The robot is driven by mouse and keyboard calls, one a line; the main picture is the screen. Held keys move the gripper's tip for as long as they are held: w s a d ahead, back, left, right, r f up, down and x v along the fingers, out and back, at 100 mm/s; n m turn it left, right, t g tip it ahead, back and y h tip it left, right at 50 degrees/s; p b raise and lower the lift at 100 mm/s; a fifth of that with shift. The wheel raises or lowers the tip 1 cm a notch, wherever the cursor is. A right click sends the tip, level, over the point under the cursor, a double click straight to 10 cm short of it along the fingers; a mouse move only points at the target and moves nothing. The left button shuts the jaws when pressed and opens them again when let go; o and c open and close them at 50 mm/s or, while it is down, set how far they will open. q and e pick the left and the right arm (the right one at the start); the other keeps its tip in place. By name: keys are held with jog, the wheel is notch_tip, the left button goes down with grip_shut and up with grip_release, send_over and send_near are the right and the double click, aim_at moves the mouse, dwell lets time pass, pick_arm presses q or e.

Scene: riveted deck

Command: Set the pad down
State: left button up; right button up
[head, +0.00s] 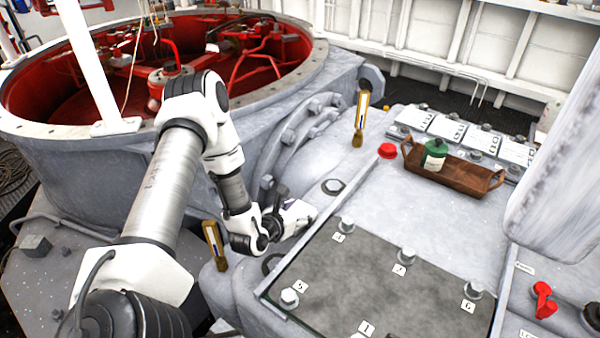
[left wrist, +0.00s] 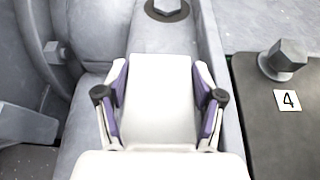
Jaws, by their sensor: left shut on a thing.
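A plain white block, which looks like the pad (left wrist: 160,105), sits between the purple-faced fingers of my left gripper (left wrist: 160,98). The fingers press on its two sides, and its far end sticks out past them. Its near end is hidden against the white gripper body. In the head view my left gripper (head: 290,214) is low over the pale grey ledge, left of the dark plate; the pad is hard to tell from the white gripper there. I cannot tell whether the pad touches the ledge. My right gripper is not in view.
The dark plate (head: 385,268) carries several numbered hex bolts. A brown tray (head: 465,177) with a green bottle (head: 434,155) stands at the back right, near a red knob (head: 388,150). A red-lined round hatch (head: 255,65) rises behind. Grey deck between plate and tray is clear.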

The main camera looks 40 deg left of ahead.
pick_arm(q)
jog(key=shift+f, duration=0.4)
jog(key=o, duration=1)
jog(key=shift+o, duration=1)
jog(key=shift+a, duration=0.1)
jog(key=v, duration=1)
jog(key=shift+s+a+r, duration=0.15)
jog(key=shift+s+r, duration=0.05)
jog(key=shift+s, duration=0.1)
jog(key=shift+s+d+r, duration=0.25)
jog(key=shift+s, duration=0.35)
